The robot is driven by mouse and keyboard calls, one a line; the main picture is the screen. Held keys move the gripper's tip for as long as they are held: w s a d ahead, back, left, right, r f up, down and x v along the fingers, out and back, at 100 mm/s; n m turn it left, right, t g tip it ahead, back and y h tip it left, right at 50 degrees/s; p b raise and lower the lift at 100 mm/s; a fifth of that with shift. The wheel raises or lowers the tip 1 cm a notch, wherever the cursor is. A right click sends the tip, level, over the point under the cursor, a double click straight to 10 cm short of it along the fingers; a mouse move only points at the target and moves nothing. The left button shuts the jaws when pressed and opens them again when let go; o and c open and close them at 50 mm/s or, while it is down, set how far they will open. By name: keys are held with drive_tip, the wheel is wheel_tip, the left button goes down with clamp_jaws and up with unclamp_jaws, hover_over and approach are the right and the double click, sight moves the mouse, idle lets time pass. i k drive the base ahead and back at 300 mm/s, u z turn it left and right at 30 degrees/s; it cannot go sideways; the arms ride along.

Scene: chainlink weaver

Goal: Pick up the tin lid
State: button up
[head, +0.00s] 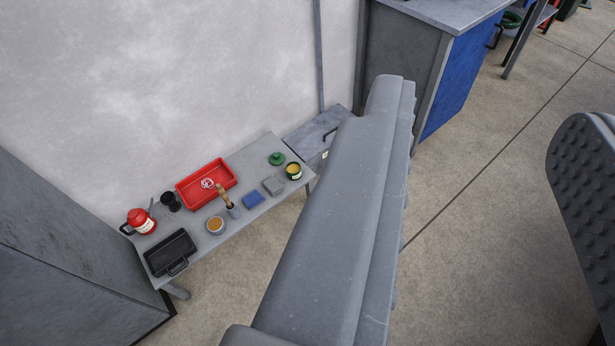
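A small round green lid (277,158), which looks like the tin lid, lies on a low grey bench (250,153) by the wall, near its right end. An open dark green tin (293,172) with yellow contents stands just right of and in front of it. My gripper (478,125) fills the middle and right of the head view.
The bench also holds a red tray (190,191), a grey block (273,186), a blue block (253,199), a brush in a cup (233,211), a bowl (215,225), a black pan (170,253) and a red flask (142,221). A grey cabinet (70,265) stands left.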

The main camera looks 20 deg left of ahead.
sight(278, 159)
drive_tip(key=z, duration=0.45)
drive_tip(key=i, duration=1.65)
drive_tip(key=u, duration=0.8)
drive_tip(key=i, duration=1.15)
drive_tip(key=u, duration=0.85)
drive_tip(key=i, duration=0.3)
drive_tip(key=u, duration=0.15)
